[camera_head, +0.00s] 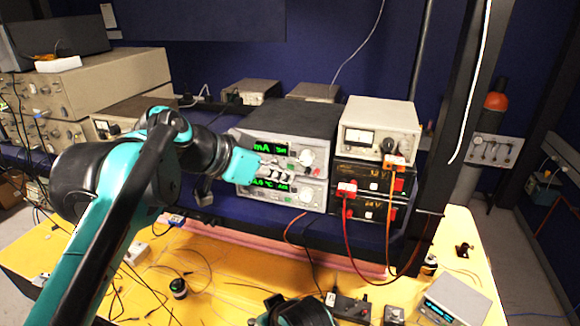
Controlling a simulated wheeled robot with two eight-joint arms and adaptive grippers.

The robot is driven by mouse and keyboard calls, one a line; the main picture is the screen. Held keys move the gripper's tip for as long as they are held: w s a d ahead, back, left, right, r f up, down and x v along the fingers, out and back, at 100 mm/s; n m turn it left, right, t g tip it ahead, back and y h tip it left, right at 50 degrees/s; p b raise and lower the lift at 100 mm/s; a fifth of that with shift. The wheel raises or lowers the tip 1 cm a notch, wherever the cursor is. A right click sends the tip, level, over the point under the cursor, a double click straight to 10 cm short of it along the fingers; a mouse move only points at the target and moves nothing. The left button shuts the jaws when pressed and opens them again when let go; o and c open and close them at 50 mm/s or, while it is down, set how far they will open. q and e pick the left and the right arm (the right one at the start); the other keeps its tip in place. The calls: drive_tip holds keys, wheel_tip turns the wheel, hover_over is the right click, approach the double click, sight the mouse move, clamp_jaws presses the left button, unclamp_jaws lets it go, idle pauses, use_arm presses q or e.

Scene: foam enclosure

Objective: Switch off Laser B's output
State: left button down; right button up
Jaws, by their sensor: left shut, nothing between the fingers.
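A stacked instrument with a green mA display (268,148) stands on the dark shelf. A second green readout (270,184) showing a temperature is below it, partly covered by my gripper. Knobs and small buttons are on its front. Which part is labelled Laser B is too small to read. My left gripper (276,177) is shut and empty, with its fingertips at or just in front of the instrument's front panel between the two displays. I cannot tell whether they touch. A teal and black part of my body shows at the bottom edge; no right gripper fingers are clear.
A white meter box (378,126) sits on black power supplies (370,179) to the right, with red and orange cables hanging down. Beige instruments (100,85) stand at the left. The yellow table (215,285) below holds cables, small parts and a grey box (453,298).

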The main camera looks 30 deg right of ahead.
use_arm(q)
drive_tip(key=shift+w+d, duration=0.2)
drive_tip(key=shift+d, duration=0.05)
drive_tip(key=shift+w+d, duration=0.2)
drive_tip(key=shift+d, duration=0.05)
idle(0.7)
drive_tip(key=shift+s+a, duration=0.1)
drive_tip(key=shift+a, duration=0.05)
drive_tip(key=shift+s+a, duration=0.45)
idle(0.4)
drive_tip(key=s+a, duration=0.3)
drive_tip(key=shift+a, duration=0.35)
idle(0.7)
